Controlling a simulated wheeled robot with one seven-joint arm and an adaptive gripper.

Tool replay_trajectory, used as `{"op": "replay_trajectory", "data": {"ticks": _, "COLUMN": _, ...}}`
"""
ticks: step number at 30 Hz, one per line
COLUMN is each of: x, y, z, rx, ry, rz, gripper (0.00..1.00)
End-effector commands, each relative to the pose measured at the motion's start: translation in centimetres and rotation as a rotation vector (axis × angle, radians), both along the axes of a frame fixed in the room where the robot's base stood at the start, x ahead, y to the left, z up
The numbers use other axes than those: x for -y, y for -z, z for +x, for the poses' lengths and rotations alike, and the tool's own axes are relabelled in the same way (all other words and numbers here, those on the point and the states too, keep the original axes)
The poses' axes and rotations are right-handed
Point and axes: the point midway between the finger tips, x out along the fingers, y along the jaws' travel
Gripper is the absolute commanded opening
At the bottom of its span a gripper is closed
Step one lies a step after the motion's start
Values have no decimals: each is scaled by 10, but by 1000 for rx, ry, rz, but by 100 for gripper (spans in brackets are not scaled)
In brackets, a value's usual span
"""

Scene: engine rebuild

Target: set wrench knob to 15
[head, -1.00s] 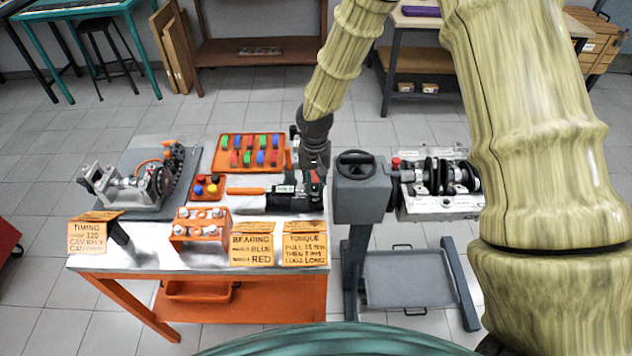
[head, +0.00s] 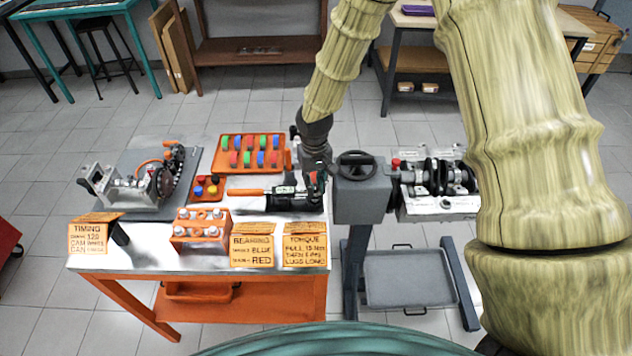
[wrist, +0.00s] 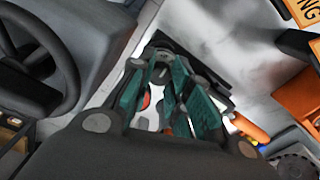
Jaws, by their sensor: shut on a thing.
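The torque wrench (head: 265,201) lies on the bench with its orange handle (head: 246,192) to the left and its dark head end at the right. My gripper (head: 315,186) is at the right end of the wrench, close to the bench's right edge. In the wrist view my gripper (wrist: 168,105) has its green-padded fingers close together around the wrench's end, where the knob seems to be. The fingers hide most of the knob, and its setting cannot be read. The orange handle (wrist: 250,128) also shows in the wrist view, beyond the fingers.
A grey engine stand with a handwheel (head: 356,165) stands just right of my gripper. The orange tray of colored bearing shells (head: 220,165) lies behind the wrench.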

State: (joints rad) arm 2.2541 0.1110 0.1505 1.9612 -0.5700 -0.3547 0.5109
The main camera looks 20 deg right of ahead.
Motion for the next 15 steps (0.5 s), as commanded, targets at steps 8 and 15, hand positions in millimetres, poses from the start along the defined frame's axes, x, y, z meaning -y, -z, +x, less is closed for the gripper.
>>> {"op": "replay_trajectory", "data": {"ticks": 8, "x": 0, "y": 1, "z": -2, "rx": -5, "ry": -263, "rz": 1, "gripper": 0}}
{"op": "replay_trajectory", "data": {"ticks": 15, "x": 0, "y": 1, "z": -2, "rx": -4, "ry": -491, "rz": 1, "gripper": 0}}
